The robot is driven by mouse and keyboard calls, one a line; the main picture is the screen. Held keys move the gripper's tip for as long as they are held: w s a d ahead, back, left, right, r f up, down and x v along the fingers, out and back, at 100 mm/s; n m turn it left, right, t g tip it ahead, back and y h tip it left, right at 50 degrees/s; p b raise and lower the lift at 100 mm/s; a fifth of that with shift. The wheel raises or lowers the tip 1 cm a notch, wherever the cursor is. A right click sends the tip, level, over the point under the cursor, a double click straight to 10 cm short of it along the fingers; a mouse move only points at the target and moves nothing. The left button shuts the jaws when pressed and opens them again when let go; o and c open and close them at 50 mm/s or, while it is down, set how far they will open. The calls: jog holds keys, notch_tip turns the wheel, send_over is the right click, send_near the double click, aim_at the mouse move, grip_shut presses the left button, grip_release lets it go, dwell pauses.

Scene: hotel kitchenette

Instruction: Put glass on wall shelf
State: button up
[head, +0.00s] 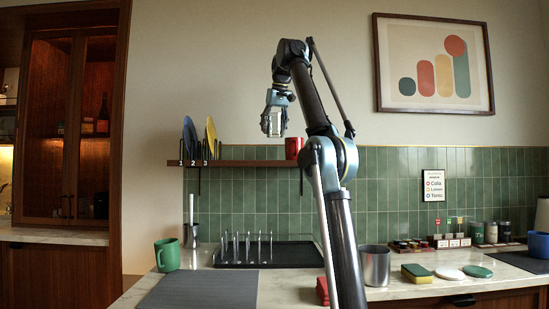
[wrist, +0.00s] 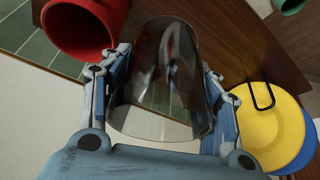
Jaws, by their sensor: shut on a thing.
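My gripper (head: 274,112) is raised in front of the wall, a little above the wall shelf (head: 240,163).
On the shelf, a red mug (head: 294,148) stands at the right end. A blue plate (head: 190,140) and a yellow plate (head: 210,138) stand in numbered slots at the left. The shelf between them looks clear. A black drying rack (head: 270,255) is below.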

aim_at(278, 121)
jog(key=shift+s+a+f, duration=0.1)
jog(key=shift+f, duration=2.25)
jog(key=shift+s+a+f, duration=0.1)
jog(key=shift+f, duration=2.25)
jog(key=o, duration=1.2)
jog(key=shift+w, duration=0.1)
jog(key=shift+o, duration=0.2)
jog(key=shift+r, duration=0.15)
jog(key=v, duration=1)
jog(key=shift+d+r, duration=0.1)
jog(key=shift+r, duration=0.2)
jog(key=shift+s+d+r, duration=0.1)
jog(key=shift+s+r, duration=0.25)
jog(key=shift+r, duration=0.15)
